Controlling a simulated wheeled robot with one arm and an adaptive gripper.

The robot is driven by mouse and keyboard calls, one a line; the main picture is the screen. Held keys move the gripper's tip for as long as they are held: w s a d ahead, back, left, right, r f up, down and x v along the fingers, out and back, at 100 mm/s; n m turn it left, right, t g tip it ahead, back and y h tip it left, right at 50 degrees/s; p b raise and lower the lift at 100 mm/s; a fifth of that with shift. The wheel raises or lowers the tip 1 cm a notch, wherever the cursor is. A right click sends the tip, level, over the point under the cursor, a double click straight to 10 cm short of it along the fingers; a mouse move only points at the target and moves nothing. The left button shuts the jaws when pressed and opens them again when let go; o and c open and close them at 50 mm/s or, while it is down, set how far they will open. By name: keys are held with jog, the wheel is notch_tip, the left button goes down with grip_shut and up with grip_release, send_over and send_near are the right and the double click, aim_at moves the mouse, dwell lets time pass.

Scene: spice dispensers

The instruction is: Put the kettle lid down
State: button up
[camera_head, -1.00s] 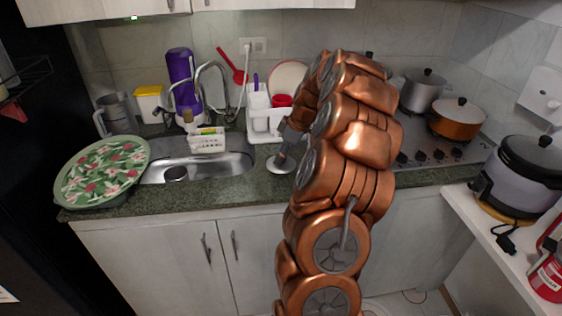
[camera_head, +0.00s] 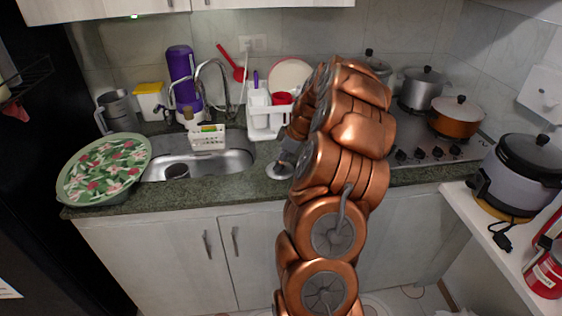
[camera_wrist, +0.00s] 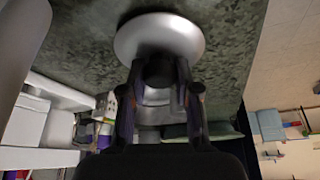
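The kettle lid, a silver disc (camera_wrist: 158,32) with a dark knob, fills the upper middle of the wrist view. My gripper (camera_wrist: 159,75) has its two dark fingers on either side of the knob and appears shut on it. In the head view the lid (camera_head: 279,171) is low over the counter near its front edge, right of the sink. My gripper (camera_head: 288,152) is just above it, partly hidden by my copper arm. I cannot tell whether the lid touches the counter.
A white dish rack (camera_head: 268,122) stands behind the lid. The sink (camera_head: 220,162) is to the left, with a floral tray (camera_head: 103,170) beyond it. The stove (camera_head: 430,148) with several pots is to the right. The dark counter around the lid is clear.

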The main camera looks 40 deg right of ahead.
jog(key=o, duration=0.4)
jog(key=shift+o, duration=0.2)
jog(key=shift+r, duration=0.1)
jog(key=shift+r+p, duration=0.2)
jog(key=shift+p, duration=0.2)
jog(key=b+v, duration=0.4)
jog(key=v, duration=0.7)
jog(key=shift+r, duration=0.35)
jog(key=s+a+r+m+g, duration=0.1)
jog(key=s+a+g, duration=0.1)
jog(key=a, duration=1.3)
jog(key=s+a+g, duration=0.1)
jog(key=s+a, duration=0.2)
jog(key=a, duration=1.2)
jog(key=s+a+f+m+g+h, duration=0.1)
jog(key=s+a+f, duration=0.3)
jog(key=s, duration=0.7)
jog(key=s+a+f+m+g+h, duration=0.1)
jog(key=s+a+f+m, duration=0.2)
jog(key=s, duration=0.7)
jog(key=shift+s+a+f+m+g, duration=0.4)
jog(key=shift+a+m, duration=0.2)
jog(key=shift+a, duration=0.45)
